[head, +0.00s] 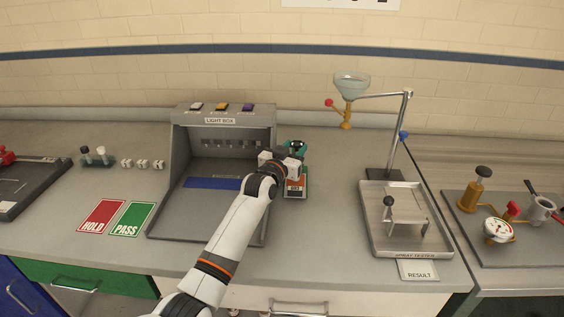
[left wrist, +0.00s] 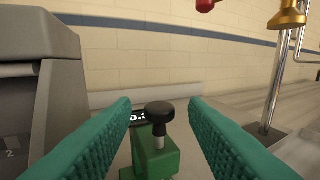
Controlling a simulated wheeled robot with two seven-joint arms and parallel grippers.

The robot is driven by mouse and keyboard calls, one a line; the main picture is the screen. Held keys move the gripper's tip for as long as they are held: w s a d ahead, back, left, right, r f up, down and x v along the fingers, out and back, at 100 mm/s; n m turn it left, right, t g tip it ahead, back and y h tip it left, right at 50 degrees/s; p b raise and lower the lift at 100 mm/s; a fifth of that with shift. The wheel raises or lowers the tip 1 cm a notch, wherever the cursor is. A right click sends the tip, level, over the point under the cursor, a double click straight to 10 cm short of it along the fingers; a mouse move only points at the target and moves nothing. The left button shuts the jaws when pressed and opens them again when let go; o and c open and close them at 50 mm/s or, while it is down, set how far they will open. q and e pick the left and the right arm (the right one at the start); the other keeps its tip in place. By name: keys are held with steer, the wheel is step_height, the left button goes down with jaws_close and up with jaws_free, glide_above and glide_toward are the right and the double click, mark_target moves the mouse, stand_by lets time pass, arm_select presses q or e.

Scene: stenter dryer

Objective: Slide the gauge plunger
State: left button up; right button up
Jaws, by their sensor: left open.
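The gauge (head: 296,187) stands on the bench just right of the light box, with an orange-and-white front and some green showing. In the left wrist view, its green body (left wrist: 156,158) carries a plunger with a round black knob (left wrist: 160,112) on a short metal stem. A dark display with light digits (left wrist: 138,117) is behind it, partly hidden. My left gripper (head: 296,146) is open, its teal ribbed fingers (left wrist: 160,125) on either side of the knob with gaps on both sides. In the head view my left wrist partly hides the gauge. My right gripper is not in view.
The grey light box (head: 222,120) stands close to the left of the gauge. The spray tester (head: 408,240), with its stand and glass funnel (head: 351,86), is to the right. The bench between gauge and tester is clear. HOLD (head: 102,215) and PASS (head: 131,218) cards lie at left.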

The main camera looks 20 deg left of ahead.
arm_select(q)
steer(key=s+a, duration=0.1)
steer(key=s, duration=0.8)
steer(key=shift+s+b, duration=0.25)
steer(key=shift+b, duration=0.1)
